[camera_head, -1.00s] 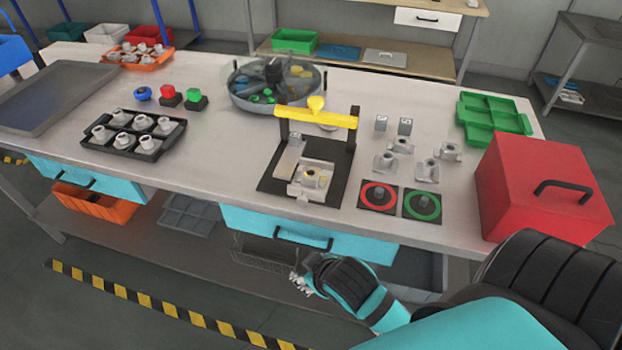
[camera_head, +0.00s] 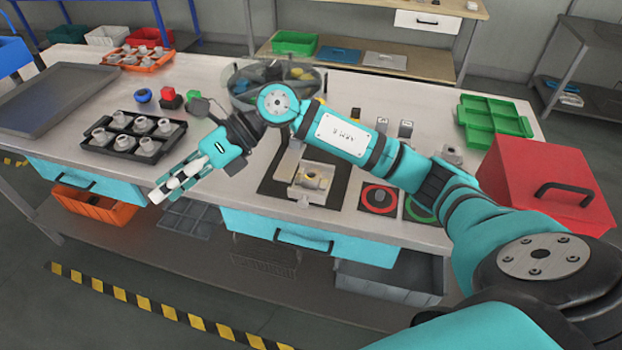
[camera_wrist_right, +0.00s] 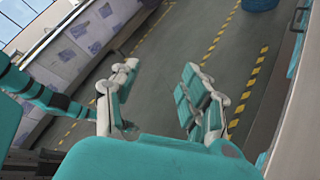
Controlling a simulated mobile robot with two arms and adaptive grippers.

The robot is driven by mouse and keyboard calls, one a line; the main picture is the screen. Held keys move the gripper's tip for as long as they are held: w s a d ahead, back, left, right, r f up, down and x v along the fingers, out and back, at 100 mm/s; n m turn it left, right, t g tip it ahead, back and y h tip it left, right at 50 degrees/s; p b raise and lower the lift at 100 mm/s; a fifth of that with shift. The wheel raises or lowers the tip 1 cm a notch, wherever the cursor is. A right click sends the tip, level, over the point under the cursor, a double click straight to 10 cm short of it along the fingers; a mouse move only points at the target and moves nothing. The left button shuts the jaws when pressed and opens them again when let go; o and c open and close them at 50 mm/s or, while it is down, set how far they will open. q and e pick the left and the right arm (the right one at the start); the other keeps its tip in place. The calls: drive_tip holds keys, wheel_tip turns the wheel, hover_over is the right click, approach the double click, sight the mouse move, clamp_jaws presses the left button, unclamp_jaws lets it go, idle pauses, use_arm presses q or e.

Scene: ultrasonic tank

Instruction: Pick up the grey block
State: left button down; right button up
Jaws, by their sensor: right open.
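Two small grey blocks stand on the table right of the black fixture: the left one (camera_head: 381,124) and the right one (camera_head: 405,129). I cannot tell which grey piece the task means. A longer grey block (camera_head: 290,158) and a grey metal part (camera_head: 307,191) sit on the fixture (camera_head: 338,188). My right gripper (camera_head: 160,190) is at the table's front edge, left of the fixture and well apart from the blocks. In the right wrist view its fingers (camera_wrist_right: 160,82) are apart with only floor between them. My left gripper is not in view.
My right arm crosses over the fixture and hides its yellow handle and some grey parts. A black tray (camera_head: 128,150) of grey parts stands behind the right gripper. A red box (camera_head: 545,185) and a green tray (camera_head: 492,120) are on the right. A round bin (camera_head: 235,92) stands at the back.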

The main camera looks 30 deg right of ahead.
drive_tip(key=w+d+f+h, duration=0.1)
drive_tip(key=w+d+h, duration=0.1)
drive_tip(key=d+h, duration=0.35)
drive_tip(key=w+d+f+h, duration=0.1)
drive_tip(key=d+f+h, duration=0.1)
drive_tip(key=d, duration=0.6)
drive_tip(key=m+g+h, duration=0.1)
drive_tip(key=h, duration=0.5)
hover_over(311, 174)
drive_tip(key=f, duration=0.8)
drive_tip(key=shift+s+a+f+p, duration=0.15)
drive_tip(key=shift+s+a+p, duration=0.15)
drive_tip(key=shift+s+p, duration=0.1)
wheel_tip(311, 174, down, 5)
drive_tip(key=shift+s+r+p, duration=0.1)
drive_tip(key=shift+s+p, duration=0.05)
drive_tip(key=shift+p, duration=0.95)
drive_tip(key=shift+f, duration=0.3)
drive_tip(key=c, duration=0.8)
drive_tip(key=shift+c, duration=0.5)
drive_tip(key=shift+r, duration=0.15)
